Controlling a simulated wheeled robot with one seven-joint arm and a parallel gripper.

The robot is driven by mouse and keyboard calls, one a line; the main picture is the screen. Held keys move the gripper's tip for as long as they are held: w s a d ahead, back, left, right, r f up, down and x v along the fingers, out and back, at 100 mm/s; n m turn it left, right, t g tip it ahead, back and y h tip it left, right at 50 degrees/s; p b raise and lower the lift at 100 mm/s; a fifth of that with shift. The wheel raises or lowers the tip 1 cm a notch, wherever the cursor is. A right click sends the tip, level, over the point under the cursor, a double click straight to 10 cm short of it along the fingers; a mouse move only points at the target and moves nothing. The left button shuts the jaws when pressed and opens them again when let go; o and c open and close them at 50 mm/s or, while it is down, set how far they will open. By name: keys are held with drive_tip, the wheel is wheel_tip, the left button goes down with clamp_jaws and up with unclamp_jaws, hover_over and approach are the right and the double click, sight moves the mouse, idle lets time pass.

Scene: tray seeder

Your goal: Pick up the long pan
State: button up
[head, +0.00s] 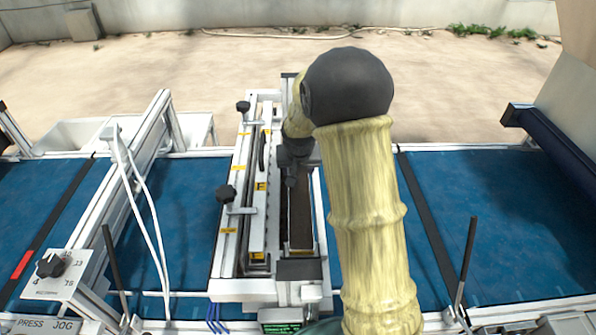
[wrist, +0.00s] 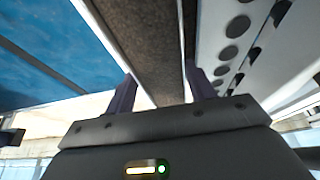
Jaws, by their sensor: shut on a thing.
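The long pan (head: 313,212) is a narrow, thin-walled metal trough with a dark brown, grainy filling. It lies lengthwise in the right-hand channel of the white seeder. My gripper (head: 289,178) reaches down over its far part, and my arm hides some of the pan's right side. In the wrist view the pan (wrist: 104,42) runs between the two dark fingers of my gripper (wrist: 160,80), one at each long side. The gripper is shut on the pan. I cannot tell whether the pan is clear of the seeder bed.
The white seeder frame (head: 232,289) has a slotted rail and black knobs (head: 226,193) left of the pan. Blue belts (head: 470,220) lie on both sides. Thin black posts (head: 468,255) stand near the front. A control box (head: 55,270) is at front left.

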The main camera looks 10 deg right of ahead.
wheel_tip(320, 180, up, 10)
drive_tip(key=b, duration=0.1)
drive_tip(key=shift+s+d, duration=0.1)
idle(0.4)
wheel_tip(320, 180, up, 7)
drive_tip(key=p, duration=0.3)
idle(0.4)
